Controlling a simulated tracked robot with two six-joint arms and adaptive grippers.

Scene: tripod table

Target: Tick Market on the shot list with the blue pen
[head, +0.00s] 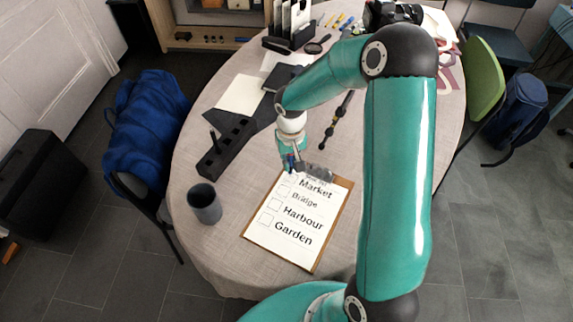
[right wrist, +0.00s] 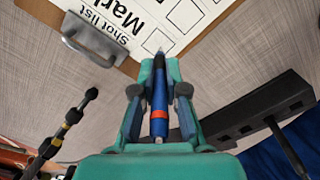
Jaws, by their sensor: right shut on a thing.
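The shot list (head: 285,222) is a white sheet on a brown clipboard (head: 318,262), with Market, Bridge, Harbour and Garden beside square boxes. My right gripper (head: 291,161) is at the list's top left, close to the Market row, and partly covers that area in the head view. In the right wrist view, the gripper (right wrist: 160,92) is shut on the blue pen (right wrist: 159,105), which has an orange band. The pen's tip points to the sheet's edge near the boxes; I cannot tell whether it touches. The visible boxes look empty. My left gripper is not in view.
A grey cup (head: 205,204) stands left of the clipboard. A black pen block (head: 228,148) lies behind the cup, with a pen upright in it. A dark rod (head: 343,117) lies behind the clipboard. Chairs surround the round table (head: 228,262).

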